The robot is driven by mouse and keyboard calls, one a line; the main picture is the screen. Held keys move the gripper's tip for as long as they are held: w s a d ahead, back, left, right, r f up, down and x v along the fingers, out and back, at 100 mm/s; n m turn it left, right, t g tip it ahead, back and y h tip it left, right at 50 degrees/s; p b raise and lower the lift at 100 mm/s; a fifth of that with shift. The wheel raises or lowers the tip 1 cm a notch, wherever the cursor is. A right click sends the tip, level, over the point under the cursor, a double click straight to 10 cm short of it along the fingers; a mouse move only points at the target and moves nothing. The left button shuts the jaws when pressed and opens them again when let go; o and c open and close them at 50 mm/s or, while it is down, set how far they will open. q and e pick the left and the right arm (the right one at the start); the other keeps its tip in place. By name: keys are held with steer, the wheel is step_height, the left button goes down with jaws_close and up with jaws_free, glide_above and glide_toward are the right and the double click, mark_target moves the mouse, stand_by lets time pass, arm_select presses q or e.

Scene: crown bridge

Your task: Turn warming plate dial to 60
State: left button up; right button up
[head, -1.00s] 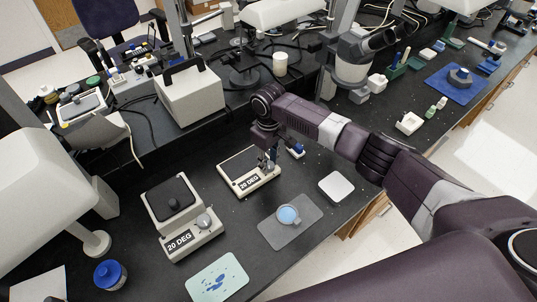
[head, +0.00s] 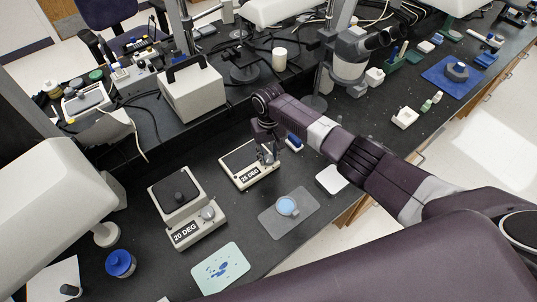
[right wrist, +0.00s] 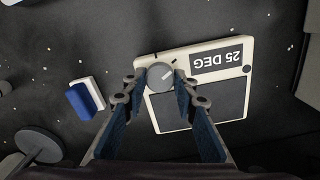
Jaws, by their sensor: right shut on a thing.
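The warming plate (head: 238,159) is a flat cream box with a dark top, on the black bench in the middle of the head view. Its label (right wrist: 216,60) reads "25 DEG", upside down in the right wrist view. Its round grey dial (right wrist: 160,76) has a pale pointer line. My right gripper (right wrist: 161,80) is shut on the dial, with one finger on each side of it. In the head view the right gripper (head: 267,155) comes down over the plate's right end and mostly hides the dial. My left gripper is not in view.
A second cream device (head: 187,208) reading "20 DEG" stands to the left. A grey mat (head: 274,222) with a blue dish (head: 287,206) lies in front. A blue-and-white block (right wrist: 86,99) lies close beside the plate. A white pad (head: 332,179) lies right.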

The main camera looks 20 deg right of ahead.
mark_target(269, 158)
steer(key=shift+w, duration=0.1)
steer(key=o, duration=1.2)
steer(key=shift+c, duration=0.2)
steer(key=shift+r, duration=0.1)
step_height(269, 158, up, 12)
